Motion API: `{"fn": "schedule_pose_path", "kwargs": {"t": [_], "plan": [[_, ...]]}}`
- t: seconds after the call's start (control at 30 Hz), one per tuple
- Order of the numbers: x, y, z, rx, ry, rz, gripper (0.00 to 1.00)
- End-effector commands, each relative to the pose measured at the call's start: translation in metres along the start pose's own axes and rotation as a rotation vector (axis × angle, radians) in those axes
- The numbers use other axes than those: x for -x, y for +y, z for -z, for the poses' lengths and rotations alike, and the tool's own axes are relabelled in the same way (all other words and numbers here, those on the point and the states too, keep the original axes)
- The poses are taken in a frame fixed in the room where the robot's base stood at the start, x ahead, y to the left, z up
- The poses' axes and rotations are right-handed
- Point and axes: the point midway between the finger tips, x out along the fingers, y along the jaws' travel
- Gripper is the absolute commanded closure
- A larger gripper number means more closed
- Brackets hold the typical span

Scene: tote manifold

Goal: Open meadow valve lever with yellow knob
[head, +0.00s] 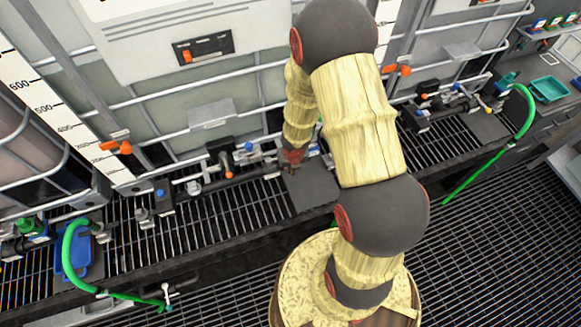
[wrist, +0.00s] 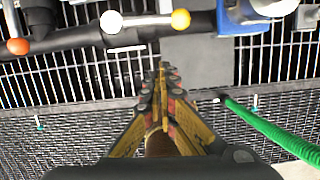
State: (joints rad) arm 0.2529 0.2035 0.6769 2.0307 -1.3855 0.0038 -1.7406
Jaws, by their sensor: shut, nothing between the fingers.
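In the wrist view, a yellow-orange knob (wrist: 180,19) sits at the right end of a short pale lever bar (wrist: 145,20) over a dark pipe. A white ball (wrist: 111,21) is at the bar's left end. My gripper (wrist: 162,68) is shut and empty, its fingertips below the knob in the picture and apart from it. In the head view, my gripper (head: 292,160) is beside the pipe run over the grated bench, partly hidden by my arm. I cannot make out the yellow knob in the head view.
An orange knob (wrist: 18,46) is at the left of the pipe in the wrist view. A blue fitting (wrist: 255,12) is at the right, with a green hose (wrist: 270,128) below it. Caged totes (head: 180,90) stand behind the bench. A grey plate (head: 312,188) lies under my gripper.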

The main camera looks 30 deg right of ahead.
Motion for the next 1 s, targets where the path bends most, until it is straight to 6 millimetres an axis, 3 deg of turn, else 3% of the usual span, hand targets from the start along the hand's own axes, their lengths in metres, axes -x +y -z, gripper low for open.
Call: {"fn": "schedule_pose_path", "kwargs": {"t": [0.07, 0.5, 1.0], "plan": [[-0.017, 0.0, 0.001, -0.001, 0.0, 0.0, 1.0], [-0.026, 0.0, -0.033, -0.002, 0.001, 0.0, 1.0], [-0.029, 0.0, -0.037, 0.0, 0.0, 0.0, 1.0]]}}
